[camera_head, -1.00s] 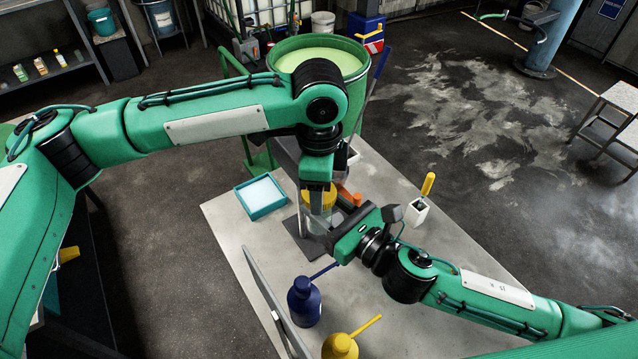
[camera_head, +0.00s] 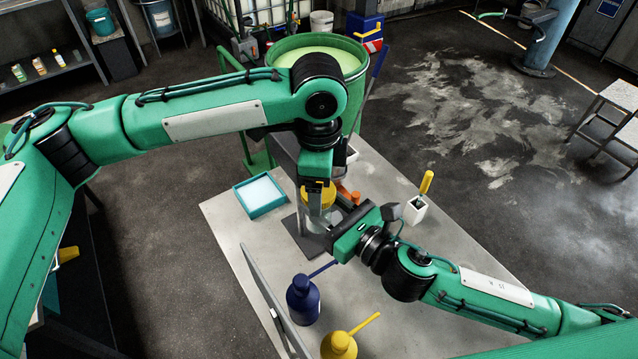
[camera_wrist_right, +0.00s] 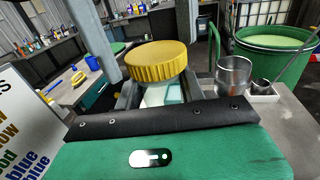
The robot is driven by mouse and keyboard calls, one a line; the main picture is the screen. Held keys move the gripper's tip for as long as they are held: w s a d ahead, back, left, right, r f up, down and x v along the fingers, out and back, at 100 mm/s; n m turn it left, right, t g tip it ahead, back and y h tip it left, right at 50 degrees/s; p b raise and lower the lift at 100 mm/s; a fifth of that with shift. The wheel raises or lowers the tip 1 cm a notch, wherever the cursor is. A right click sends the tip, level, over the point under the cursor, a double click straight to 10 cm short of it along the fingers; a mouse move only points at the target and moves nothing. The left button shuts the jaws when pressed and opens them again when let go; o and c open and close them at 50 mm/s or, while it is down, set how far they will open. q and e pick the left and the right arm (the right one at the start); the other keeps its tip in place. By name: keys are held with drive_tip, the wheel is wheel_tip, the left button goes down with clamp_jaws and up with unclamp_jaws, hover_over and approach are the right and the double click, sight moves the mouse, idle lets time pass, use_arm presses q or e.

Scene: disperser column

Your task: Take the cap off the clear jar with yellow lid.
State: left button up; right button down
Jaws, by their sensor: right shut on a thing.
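The clear jar (camera_head: 318,222) stands on a dark mat (camera_head: 292,228) on the table, with its ribbed yellow lid (camera_head: 327,198) on top. The lid (camera_wrist_right: 156,62) is large in the right wrist view and sits on the jar. My right gripper (camera_head: 330,232) is shut on the jar's body from the right, below the lid; its dark fingers (camera_wrist_right: 160,95) flank the jar. My left gripper (camera_head: 318,198) points down at the lid from above. Its grey fingers appear on either side of the lid in the right wrist view, with gaps, so it looks open. The head view partly hides the lid.
A blue tray (camera_head: 260,195) lies left of the jar. A white holder (camera_head: 417,211) with a yellow-handled tool stands to the right. Blue (camera_head: 303,298) and yellow (camera_head: 339,346) bottles stand in front. A metal cup (camera_wrist_right: 233,75) and a green drum (camera_wrist_right: 272,60) are behind.

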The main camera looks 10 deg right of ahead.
use_arm(q)
drive_tip(key=r, duration=0.3)
drive_tip(key=shift+w+r, duration=0.2)
drive_tip(key=shift+w, duration=0.05)
drive_tip(key=shift+a+r, duration=0.1)
drive_tip(key=shift+r, duration=0.15)
drive_tip(key=shift+c, duration=0.4)
drive_tip(key=shift+s+r+m, duration=0.1)
drive_tip(key=shift+r+m, duration=0.6)
drive_tip(key=shift+m, duration=0.2)
drive_tip(key=r+m, duration=0.1)
drive_tip(key=m, duration=0.2)
drive_tip(key=shift+r, duration=0.4)
drive_tip(key=shift+m, duration=0.3)
drive_tip(key=shift+f, duration=3.95)
drive_tip(key=shift+c, duration=0.2)
drive_tip(key=c, duration=1)
drive_tip(key=shift+n, duration=1.1)
